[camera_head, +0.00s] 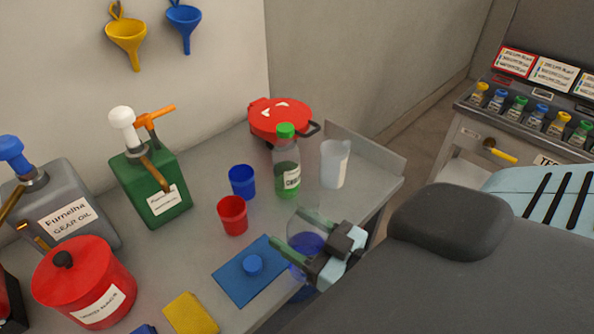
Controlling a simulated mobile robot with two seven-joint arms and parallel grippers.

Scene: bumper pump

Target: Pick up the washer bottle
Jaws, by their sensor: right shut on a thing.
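The washer bottle, a clear bottle with blue liquid (306,243), is at the front edge of the bench, right of the blue mat. My right gripper (302,238) is shut on it, its fingers around the upper part. The gripper hides part of the bottle, and I cannot tell whether its base is clear of the bench. My left gripper is not in view.
A green-capped bottle (287,172), a white cup (334,164), a blue cup (242,182) and a red cup (233,215) stand behind the gripper. A green pump can (168,205), grey gear oil can (85,200) and red pot (85,280) stand left. A yellow cloth (190,313) lies in front.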

